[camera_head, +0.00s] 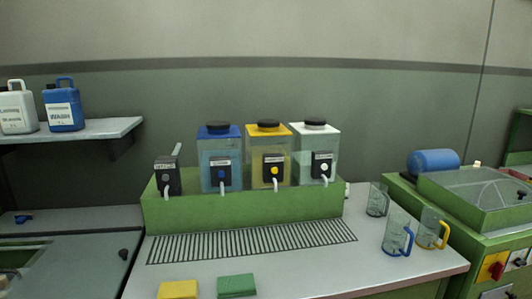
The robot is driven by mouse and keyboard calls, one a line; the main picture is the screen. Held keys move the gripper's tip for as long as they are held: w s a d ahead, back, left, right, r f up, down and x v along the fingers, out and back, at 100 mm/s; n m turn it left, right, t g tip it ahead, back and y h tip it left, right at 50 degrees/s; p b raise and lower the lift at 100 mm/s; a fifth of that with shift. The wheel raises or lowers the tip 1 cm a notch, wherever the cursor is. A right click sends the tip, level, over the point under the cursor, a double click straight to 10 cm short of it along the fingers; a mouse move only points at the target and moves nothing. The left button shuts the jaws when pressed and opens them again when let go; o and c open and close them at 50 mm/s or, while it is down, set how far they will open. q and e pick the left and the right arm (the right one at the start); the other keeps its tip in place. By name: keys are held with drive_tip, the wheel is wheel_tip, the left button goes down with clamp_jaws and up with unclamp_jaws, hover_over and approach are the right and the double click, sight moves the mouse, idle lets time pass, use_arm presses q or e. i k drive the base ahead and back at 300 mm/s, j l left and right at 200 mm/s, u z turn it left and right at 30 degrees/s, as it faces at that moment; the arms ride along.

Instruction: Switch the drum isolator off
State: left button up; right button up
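A blue drum-shaped body (433,161) lies at the back of that machine. Neither of my grippers is in view.
A grey-topped counter (300,272) holds a green stand (240,212) with several dispensers, and clear jugs (397,235) near its right end. Yellow (178,290) and green (237,286) blocks lie at the front. A shelf (95,131) with canisters is at left.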

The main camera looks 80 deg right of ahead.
sight(497, 269)
drive_tip(key=z, duration=4.65)
